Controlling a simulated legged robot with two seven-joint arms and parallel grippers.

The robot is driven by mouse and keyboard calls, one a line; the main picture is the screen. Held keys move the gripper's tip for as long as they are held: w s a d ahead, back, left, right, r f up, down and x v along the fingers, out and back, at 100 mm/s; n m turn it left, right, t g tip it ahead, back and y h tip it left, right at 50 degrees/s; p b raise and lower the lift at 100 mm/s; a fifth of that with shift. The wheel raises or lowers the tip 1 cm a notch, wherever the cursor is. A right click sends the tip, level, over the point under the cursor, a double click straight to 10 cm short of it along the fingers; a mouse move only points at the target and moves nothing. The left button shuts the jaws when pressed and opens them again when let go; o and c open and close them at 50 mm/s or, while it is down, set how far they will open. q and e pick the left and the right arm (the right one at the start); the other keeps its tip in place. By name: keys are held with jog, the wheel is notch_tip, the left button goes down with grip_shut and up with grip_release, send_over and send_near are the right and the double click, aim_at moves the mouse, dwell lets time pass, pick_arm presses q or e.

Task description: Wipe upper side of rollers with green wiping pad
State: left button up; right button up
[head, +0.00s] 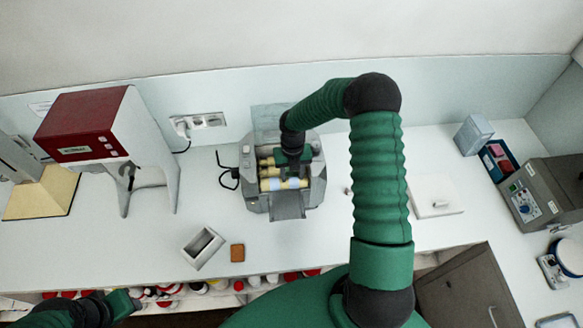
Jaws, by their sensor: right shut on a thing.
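The grey roller mill (318,190) stands on the counter near the middle. Its cream-yellow rollers (296,183) lie side by side, with a pale blue patch on the front one. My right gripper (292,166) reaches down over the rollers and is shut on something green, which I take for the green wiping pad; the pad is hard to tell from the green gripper. I cannot tell whether it touches the rollers. My arm hides part of the mill's top. My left gripper (122,303) is low at the left, in front of the counter edge, away from the mill.
A red and white machine (95,125) stands to the left. An open metal box (203,247) and a brown block (237,253) lie in front of the mill. A white plate (435,195) lies to the right, a grey device (545,195) further right. Shelves with bottles show below the counter.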

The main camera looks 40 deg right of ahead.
jog(key=shift+s+a+r, duration=0.1)
jog(key=shift+s+a, duration=0.25)
jog(key=shift+s, duration=0.25)
jog(key=shift+s+a, duration=0.3)
jog(key=shift+s, duration=0.25)
notch_tip(320, 180, up, 8)
jog(key=shift+w, duration=0.1)
